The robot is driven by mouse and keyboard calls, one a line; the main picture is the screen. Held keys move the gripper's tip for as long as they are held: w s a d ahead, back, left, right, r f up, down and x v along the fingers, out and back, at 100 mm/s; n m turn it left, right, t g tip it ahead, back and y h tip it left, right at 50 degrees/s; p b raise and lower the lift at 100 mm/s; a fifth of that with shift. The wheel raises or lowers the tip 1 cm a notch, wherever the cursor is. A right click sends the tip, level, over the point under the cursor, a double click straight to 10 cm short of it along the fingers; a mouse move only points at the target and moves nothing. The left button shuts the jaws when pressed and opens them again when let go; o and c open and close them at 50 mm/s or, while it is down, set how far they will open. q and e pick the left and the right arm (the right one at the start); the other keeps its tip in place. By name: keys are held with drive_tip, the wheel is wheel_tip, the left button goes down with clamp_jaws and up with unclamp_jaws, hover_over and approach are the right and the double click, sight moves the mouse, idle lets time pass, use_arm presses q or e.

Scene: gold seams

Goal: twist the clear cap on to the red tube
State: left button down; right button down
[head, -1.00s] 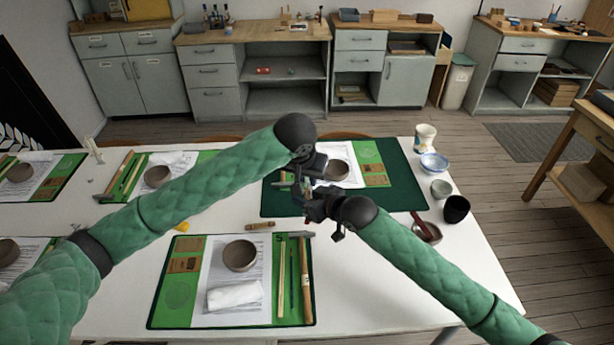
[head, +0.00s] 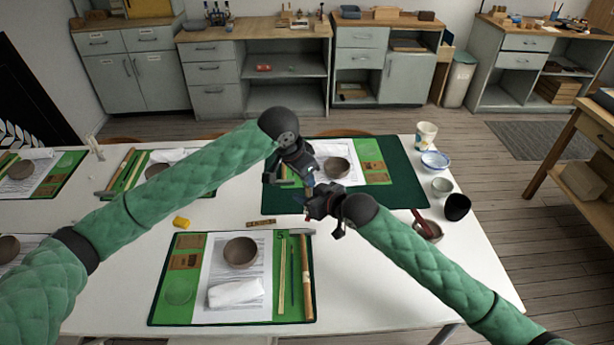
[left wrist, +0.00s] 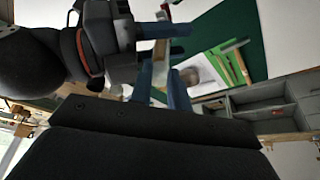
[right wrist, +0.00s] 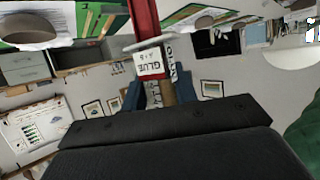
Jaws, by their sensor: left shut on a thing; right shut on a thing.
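The red tube (right wrist: 144,18) rises from between my right gripper's blue fingers in the right wrist view; a white and red part with upside-down lettering shows near the fingers. My right gripper (head: 309,205) is shut on it above the table. My left gripper (head: 308,182) is shut just above and behind it in the head view. In the left wrist view a pale, narrow piece (left wrist: 159,60) lies between the blue fingers. I cannot make out the clear cap distinctly, nor whether it touches the tube.
A green mat with a brown bowl (head: 241,251), white cloth (head: 236,292) and tools lies at the front. A dark green mat (head: 405,190) lies beneath the grippers. A paper cup (head: 426,134), blue-rimmed bowl (head: 435,160) and tilted dark cup (head: 457,207) stand at right.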

use_arm(q)
drive_tip(key=m+g, duration=0.1)
drive_tip(key=m, duration=0.2)
drive_tip(key=w+m+g, duration=0.1)
drive_tip(key=m, duration=0.3)
drive_tip(key=m+g, duration=0.2)
drive_tip(key=m, duration=0.2)
drive_tip(key=shift+w+a, duration=0.1)
drive_tip(key=shift+w, duration=0.1)
drive_tip(key=c, duration=1.3)
unclamp_jaws()
drive_tip(key=shift+c, duration=0.2)
